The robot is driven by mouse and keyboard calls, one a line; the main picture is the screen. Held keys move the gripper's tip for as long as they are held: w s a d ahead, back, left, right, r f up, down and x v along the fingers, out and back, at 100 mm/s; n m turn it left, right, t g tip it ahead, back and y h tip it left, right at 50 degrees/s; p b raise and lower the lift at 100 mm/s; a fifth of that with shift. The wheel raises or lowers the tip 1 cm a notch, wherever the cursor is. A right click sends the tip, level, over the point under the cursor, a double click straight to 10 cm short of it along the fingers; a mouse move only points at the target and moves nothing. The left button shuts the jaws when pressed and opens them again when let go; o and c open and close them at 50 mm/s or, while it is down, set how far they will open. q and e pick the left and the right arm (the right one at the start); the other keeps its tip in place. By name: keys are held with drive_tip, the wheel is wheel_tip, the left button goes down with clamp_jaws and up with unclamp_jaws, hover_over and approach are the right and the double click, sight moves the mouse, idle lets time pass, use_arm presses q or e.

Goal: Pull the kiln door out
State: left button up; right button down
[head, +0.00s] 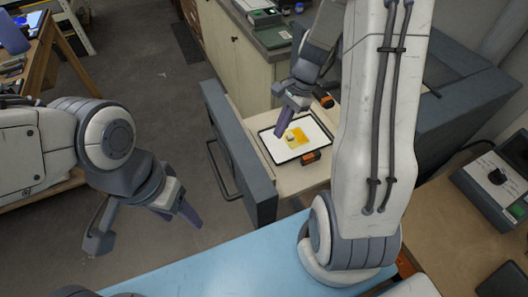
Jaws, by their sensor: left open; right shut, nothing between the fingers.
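The kiln (465,90) is a dark blue-grey box at the right, partly hidden behind my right arm. Its door (243,150) stands well out from it to the left, with a pale drawer shelf (290,178) behind it. A dark bar handle (220,172) is on the door's outer face. On the shelf lies a dark-rimmed tray (270,148) with a white surface and a yellow piece (298,137). My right gripper (280,132) is shut and empty, over the tray's left part. My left gripper (147,234) is open and empty, left of the door and apart from the handle.
A light blue surface (220,262) lies along the front. A control box with a knob (495,178) sits on the right bench. A cream cabinet (240,62) stands behind the door. A wooden table (40,55) is at the far left. Grey floor is open between.

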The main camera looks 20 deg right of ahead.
wheel_tip(320, 180, down, 11)
drive_tip(key=shift+a+f+m+p, duration=0.15)
drive_tip(key=shift+m+p, duration=0.35)
drive_tip(key=shift+m, duration=0.7)
drive_tip(key=a+p, duration=0.1)
drive_tip(key=a, duration=0.2)
drive_tip(key=shift+a, duration=0.1)
use_arm(q)
wheel_tip(320, 180, up, 2)
drive_tip(key=shift+r, duration=0.1)
use_arm(e)
drive_tip(key=shift+a, duration=0.3)
drive_tip(key=shift+a, duration=0.1)
